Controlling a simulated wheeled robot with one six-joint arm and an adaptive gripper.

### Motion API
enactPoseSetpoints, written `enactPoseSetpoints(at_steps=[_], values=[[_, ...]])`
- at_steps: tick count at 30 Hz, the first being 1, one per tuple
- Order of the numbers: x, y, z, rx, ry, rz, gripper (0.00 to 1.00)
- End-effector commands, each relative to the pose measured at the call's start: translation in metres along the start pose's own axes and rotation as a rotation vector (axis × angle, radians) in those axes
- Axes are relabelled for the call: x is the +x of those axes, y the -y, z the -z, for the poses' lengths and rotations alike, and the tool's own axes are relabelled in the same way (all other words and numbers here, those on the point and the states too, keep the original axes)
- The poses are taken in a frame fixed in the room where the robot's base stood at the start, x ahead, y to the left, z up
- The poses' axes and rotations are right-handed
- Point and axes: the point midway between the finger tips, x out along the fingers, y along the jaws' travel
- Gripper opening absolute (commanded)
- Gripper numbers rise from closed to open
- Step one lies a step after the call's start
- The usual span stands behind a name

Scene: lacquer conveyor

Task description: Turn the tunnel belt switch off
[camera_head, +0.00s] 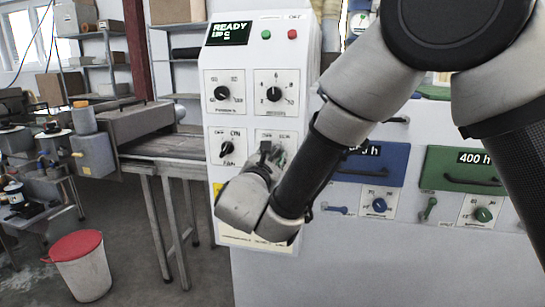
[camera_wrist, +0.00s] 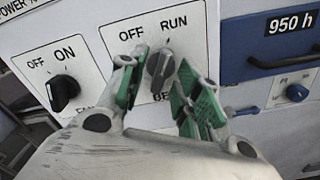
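The belt switch is a dark grey rotary knob (camera_wrist: 160,68) on a white plate marked OFF at upper left and RUN at upper right. The label below it is mostly hidden and starts with "BE". The knob appears turned toward RUN. My gripper (camera_wrist: 161,62) is open, with one green-padded finger on each side of the knob. I cannot tell whether either finger touches it. In the head view my gripper (camera_head: 272,155) is at the lower right plate of the control panel (camera_head: 258,60) and covers most of that switch.
A black OFF/ON fan knob (camera_wrist: 62,92) sits just left of the belt switch. Two more dials (camera_head: 222,93) are above, with green and red buttons (camera_head: 292,34) at the top. A blue drawer (camera_head: 370,165) and a green drawer (camera_head: 462,170) are to the right.

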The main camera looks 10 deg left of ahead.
Motion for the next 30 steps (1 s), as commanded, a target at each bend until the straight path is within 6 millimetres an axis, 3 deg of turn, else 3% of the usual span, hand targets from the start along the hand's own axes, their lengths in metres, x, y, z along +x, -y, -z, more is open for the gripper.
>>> enactPoseSetpoints(at_steps=[4,11,18,30], values=[[0.0109,0.0002,-0.0005,0.000,0.001,0.001,0.33],[0.0120,0.0001,-0.0004,0.000,0.000,0.000,0.33],[0.0118,0.0003,-0.0003,0.000,0.000,0.001,0.00],[0.0118,0.0004,-0.0003,-0.038,0.000,0.001,0.00]])
